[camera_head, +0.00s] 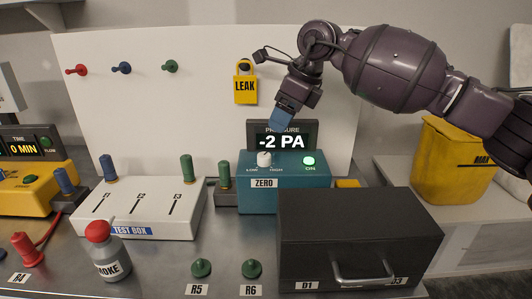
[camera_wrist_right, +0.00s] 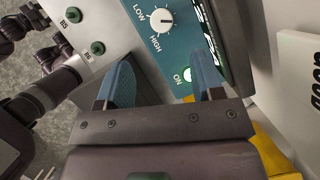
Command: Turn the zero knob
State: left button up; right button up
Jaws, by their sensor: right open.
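The zero knob (camera_head: 264,159) is a small white dial on the teal pressure unit (camera_head: 300,197), above its ZERO label and between LOW and HIGH. In the right wrist view the knob (camera_wrist_right: 162,20) lies beyond the fingertips, near the top edge. My right gripper (camera_head: 281,120) hangs above and behind the unit, in front of its display. The right wrist view shows its two blue fingers (camera_wrist_right: 163,78) spread apart with nothing between them, clear of the knob. My left gripper does not show.
The display (camera_head: 283,141) reads -2 PA, and a green ON light (camera_head: 309,161) glows right of the knob. A dark drawer box (camera_head: 360,225) stands in front of the unit. A green peg (camera_head: 224,176) stands left of it. A yellow bin (camera_head: 455,165) is at right.

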aim_at(265, 155)
jog(key=b+x, duration=0.1)
jog(key=x, duration=0.8)
jog(key=shift+f, duration=0.3)
jog(key=shift+w+a+f+b, duration=0.15)
jog(key=shift+f+b, duration=0.15)
jog(key=shift+f, duration=0.15)
